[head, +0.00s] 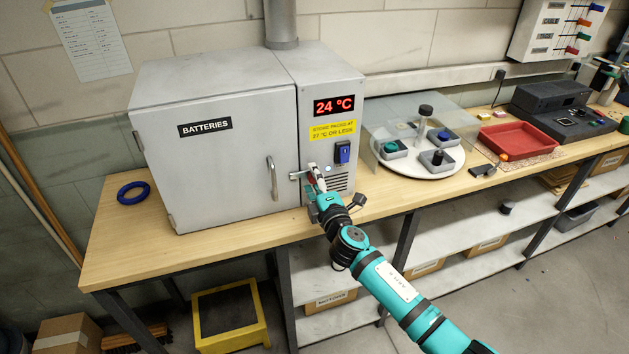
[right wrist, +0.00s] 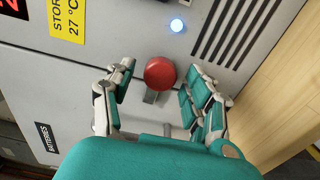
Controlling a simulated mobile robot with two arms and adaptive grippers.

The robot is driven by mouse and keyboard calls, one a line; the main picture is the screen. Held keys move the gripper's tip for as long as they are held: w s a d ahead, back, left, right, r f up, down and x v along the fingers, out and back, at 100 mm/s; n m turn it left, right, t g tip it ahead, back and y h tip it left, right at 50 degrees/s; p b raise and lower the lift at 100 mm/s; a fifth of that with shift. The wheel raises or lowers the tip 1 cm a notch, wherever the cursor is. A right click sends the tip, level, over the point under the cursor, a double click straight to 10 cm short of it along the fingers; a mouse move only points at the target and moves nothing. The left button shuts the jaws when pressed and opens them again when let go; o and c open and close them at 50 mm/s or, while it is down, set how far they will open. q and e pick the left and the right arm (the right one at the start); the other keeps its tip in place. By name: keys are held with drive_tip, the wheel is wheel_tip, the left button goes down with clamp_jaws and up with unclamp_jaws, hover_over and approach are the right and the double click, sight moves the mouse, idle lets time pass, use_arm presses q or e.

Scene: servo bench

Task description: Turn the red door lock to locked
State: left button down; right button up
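The red door lock is a round red knob (right wrist: 160,73) with a short grey bar (right wrist: 154,97) beside it, on the front of the grey battery cabinet (head: 220,150). In the head view it is mostly hidden by my right gripper (head: 316,181). In the right wrist view my right gripper (right wrist: 157,86) is open, with one finger on each side of the knob. A gap shows on the left; the right finger looks very near the knob, and contact cannot be told. The cabinet door is shut, with a vertical handle (head: 271,178). My left gripper is not in view.
Right of the door are a 24 °C display (head: 334,106), a blue switch (head: 342,152) and a lit indicator (right wrist: 177,25) near vent slots. A clear-screened round stand (head: 420,165) and a red tray (head: 515,140) stand further right. A blue ring (head: 133,193) lies left.

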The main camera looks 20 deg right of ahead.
drive_tip(key=s, duration=1.2)
drive_tip(key=shift+d, duration=0.25)
drive_tip(key=shift+f, duration=0.1)
drive_tip(key=s+d+f+m+g, duration=0.2)
drive_tip(key=f+g, duration=0.1)
drive_tip(key=f, duration=0.8)
drive_tip(key=s+d+f+m+g, duration=0.1)
drive_tip(key=s+f+m+g, duration=0.1)
drive_tip(key=f, duration=0.9)
drive_tip(key=s+d+f+m+g+h, duration=0.1)
drive_tip(key=s+f+m+g, duration=0.1)
drive_tip(key=s+f, duration=0.45)
drive_tip(key=s+d+f+m+g, duration=0.15)
drive_tip(key=s+f, duration=0.25)
drive_tip(key=f, duration=0.5)
drive_tip(key=s+f+m+g, duration=0.2)
drive_tip(key=s+f, duration=0.4)
drive_tip(key=s, duration=0.5)
drive_tip(key=s+a+f+m+g, duration=0.1)
drive_tip(key=s+f+m+g, duration=0.2)
drive_tip(key=s+f, duration=0.3)
drive_tip(key=s+a+f+m+g, duration=0.1)
drive_tip(key=s+f+m+g, duration=0.2)
drive_tip(key=s, duration=1.4)
wheel_tip(320, 180, down, 3)
drive_tip(key=shift+m, duration=0.35)
drive_tip(key=shift+g, duration=0.25)
